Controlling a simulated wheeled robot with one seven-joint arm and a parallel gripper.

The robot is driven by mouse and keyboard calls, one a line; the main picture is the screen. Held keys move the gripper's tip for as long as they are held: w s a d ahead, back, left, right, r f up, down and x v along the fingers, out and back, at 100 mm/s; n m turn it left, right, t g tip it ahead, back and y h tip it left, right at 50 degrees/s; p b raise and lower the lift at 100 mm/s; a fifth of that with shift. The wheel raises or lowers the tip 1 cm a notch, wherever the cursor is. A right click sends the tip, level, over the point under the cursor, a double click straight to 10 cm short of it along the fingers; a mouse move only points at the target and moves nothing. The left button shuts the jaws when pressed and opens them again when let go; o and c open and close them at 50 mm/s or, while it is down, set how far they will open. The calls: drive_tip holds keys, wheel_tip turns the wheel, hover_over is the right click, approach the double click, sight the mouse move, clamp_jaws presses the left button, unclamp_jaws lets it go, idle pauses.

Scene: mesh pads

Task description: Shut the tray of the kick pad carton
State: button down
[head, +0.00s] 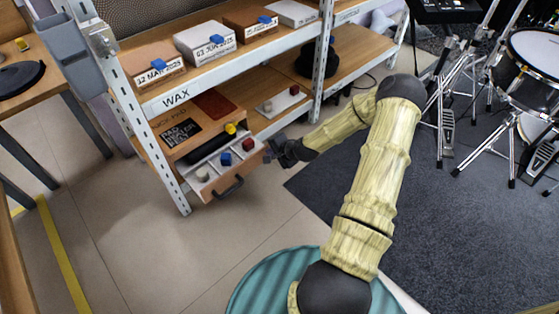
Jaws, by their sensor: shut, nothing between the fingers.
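The kick pad carton (170,122) is a wood-coloured box with a black label on the lower shelf of the rack. Its tray (240,182) is pulled out toward the front. The tray has white dividers and holds a white block (202,174), a blue block (225,158) and a red block (248,145). A dark handle (228,188) is on the tray's front. My gripper (272,155) is shut and empty, just right of the tray's front right end. Whether it touches the tray I cannot tell.
A yellow block (230,128) sits by the tray's back edge. Dated boxes (205,42) stand on the shelf above, marked WAX. A metal rack post (150,145) stands left of the tray. Floor (240,225) in front is clear; a drum kit (535,70) is at right.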

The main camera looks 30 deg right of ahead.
drive_tip(key=shift+w+a, duration=0.1)
drive_tip(key=shift+w, duration=0.45)
drive_tip(key=shift+a, duration=0.1)
